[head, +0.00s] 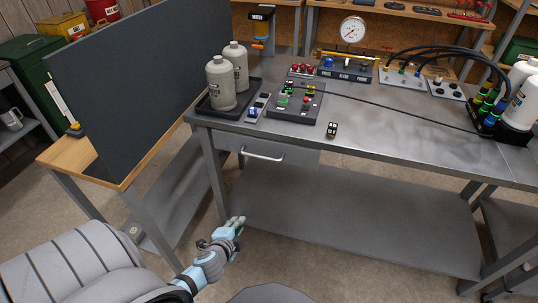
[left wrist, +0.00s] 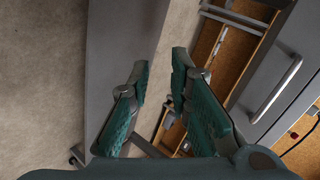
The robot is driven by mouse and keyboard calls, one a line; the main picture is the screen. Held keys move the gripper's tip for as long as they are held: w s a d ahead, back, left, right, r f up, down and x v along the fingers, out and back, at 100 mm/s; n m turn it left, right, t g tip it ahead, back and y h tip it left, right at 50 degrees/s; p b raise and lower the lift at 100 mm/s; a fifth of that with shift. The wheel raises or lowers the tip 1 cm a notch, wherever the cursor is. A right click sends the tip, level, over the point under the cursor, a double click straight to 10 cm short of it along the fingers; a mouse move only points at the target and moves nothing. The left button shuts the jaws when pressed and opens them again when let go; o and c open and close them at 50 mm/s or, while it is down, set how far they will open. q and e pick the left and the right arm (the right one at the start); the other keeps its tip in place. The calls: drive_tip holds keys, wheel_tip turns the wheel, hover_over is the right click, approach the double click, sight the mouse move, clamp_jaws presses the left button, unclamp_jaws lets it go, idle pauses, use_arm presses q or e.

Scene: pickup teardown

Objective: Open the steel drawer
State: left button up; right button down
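The steel drawer (head: 300,157) sits under the left part of the grey steel workbench top. Its front looks flush, so it appears closed. A pale bar handle (head: 262,154) runs across its front. In the left wrist view the handle (left wrist: 277,88) is at the right, outside the finger gap. My left gripper (head: 238,221) is below and in front of the drawer, apart from the handle. In the left wrist view its two green-padded fingers (left wrist: 160,68) stand apart with nothing between them. My right gripper is not in view.
The bench top (head: 390,135) carries grey bottles (head: 221,84) in a black tray, button panels (head: 293,102), a gauge (head: 352,29) and black cables. A lower shelf (head: 350,215) lies under the drawer. A dark upright panel (head: 140,75) on a wooden-topped table stands at the left.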

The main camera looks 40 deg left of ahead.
sight(262, 157)
use_arm(q)
drive_tip(key=w+r+m+t, duration=0.2)
drive_tip(key=w+r, duration=0.1)
drive_tip(key=r, duration=0.5)
drive_tip(key=w+r+m+t, duration=0.2)
drive_tip(key=w+r, duration=0.2)
drive_tip(key=r, duration=0.4)
drive_tip(key=shift+y, duration=0.4)
drive_tip(key=b+x, duration=0.2)
drive_tip(key=x, duration=1.1)
drive_tip(key=shift+w+a+f, duration=0.1)
drive_tip(key=shift+w, duration=0.1)
drive_tip(key=shift+c, duration=0.6)
clamp_jaws()
